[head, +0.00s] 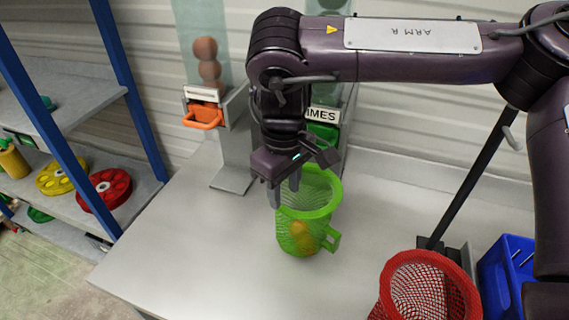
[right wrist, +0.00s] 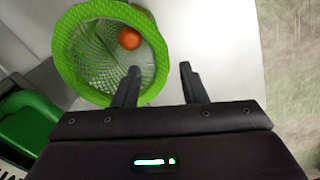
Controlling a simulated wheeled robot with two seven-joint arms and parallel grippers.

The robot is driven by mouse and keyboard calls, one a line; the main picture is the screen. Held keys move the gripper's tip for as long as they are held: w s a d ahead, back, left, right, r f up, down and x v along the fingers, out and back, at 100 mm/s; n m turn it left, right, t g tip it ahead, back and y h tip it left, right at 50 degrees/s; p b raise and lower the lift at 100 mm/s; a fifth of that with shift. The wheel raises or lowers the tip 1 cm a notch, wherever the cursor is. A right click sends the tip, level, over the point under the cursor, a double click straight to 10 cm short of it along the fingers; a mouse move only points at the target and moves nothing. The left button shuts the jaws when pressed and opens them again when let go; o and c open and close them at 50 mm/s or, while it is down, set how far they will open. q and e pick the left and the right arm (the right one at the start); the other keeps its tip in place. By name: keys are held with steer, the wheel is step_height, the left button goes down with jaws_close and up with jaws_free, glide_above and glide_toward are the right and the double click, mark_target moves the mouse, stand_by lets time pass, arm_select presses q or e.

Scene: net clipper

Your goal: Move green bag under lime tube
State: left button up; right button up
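The green bag (head: 318,200), an open mesh basket with a thick rim and side handle, stands upright on the table. An orange round fruit (right wrist: 129,38) lies inside it. My right gripper (head: 285,196) is above the bag's rim, fingers pointing down. In the right wrist view the fingers (right wrist: 160,75) are apart; one overlaps the bag's opening, the other appears outside the rim. Contact is unclear. The lime tube (head: 326,6) is behind the bag, mostly hidden by my right arm; its partly covered sign (head: 324,115) reads "IMES" above a green clip (head: 323,133). My left gripper is not in view.
Left of the lime station is another tube (head: 201,40) with brown fruits and an orange clip (head: 203,117). A red mesh bag (head: 420,285) and blue bin (head: 508,265) are at right. A shelf (head: 75,115) stands left. The table's left front is clear.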

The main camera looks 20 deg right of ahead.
step_height(320, 180, up, 7)
steer(key=shift+s+f, duration=0.1)
steer(key=shift+f, duration=0.05)
stand_by(0.5)
